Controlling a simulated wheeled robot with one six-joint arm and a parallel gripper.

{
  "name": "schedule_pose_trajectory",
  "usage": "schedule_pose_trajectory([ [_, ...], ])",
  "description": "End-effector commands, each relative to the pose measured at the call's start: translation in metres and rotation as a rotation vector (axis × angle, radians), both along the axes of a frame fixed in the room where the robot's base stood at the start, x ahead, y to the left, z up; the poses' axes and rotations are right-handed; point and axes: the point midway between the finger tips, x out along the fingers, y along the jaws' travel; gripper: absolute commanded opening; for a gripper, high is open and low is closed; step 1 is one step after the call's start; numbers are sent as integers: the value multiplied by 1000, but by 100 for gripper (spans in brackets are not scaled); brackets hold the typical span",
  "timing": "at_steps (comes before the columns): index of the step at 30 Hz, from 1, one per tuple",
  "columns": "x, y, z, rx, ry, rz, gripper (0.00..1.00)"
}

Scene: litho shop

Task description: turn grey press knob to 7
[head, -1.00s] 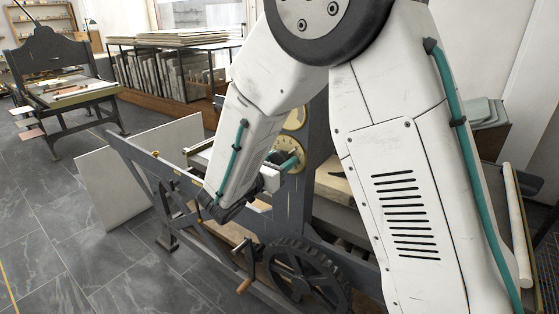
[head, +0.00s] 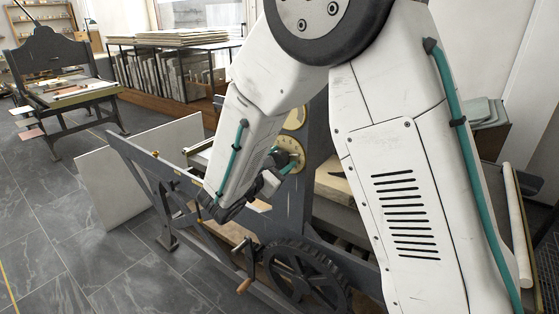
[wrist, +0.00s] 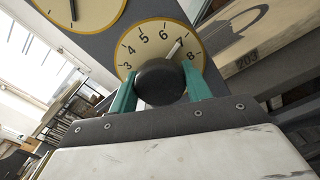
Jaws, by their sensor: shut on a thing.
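The dark grey press knob (wrist: 160,82) sits at the front of a round cream dial (wrist: 147,45) in the wrist view. Its pale pointer runs up and right, with its tip close beside the 7. The digits 3 to 8 are visible; the lower dial is hidden. My gripper (wrist: 160,86) is shut on the knob, one teal finger on each side. In the head view my gripper (head: 287,160) is at the lower dial (head: 298,147) on the press's upright; my arm hides part of it and the knob.
A second dial (head: 295,117) is just above, on the same dark upright (head: 318,130). Below are a toothed wheel (head: 300,280) and a crank with a wooden handle (head: 244,286). A pale board (head: 135,170) leans at the left. Open tiled floor lies left.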

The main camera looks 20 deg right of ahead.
Motion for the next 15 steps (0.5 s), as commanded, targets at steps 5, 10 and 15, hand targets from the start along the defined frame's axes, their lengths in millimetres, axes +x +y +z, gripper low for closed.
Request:
schedule_pose_trajectory([
  [5,0,0,0,26,-41,0,26],
  [10,0,0,0,35,-55,0,26],
  [15,0,0,0,36,-56,0,26],
])
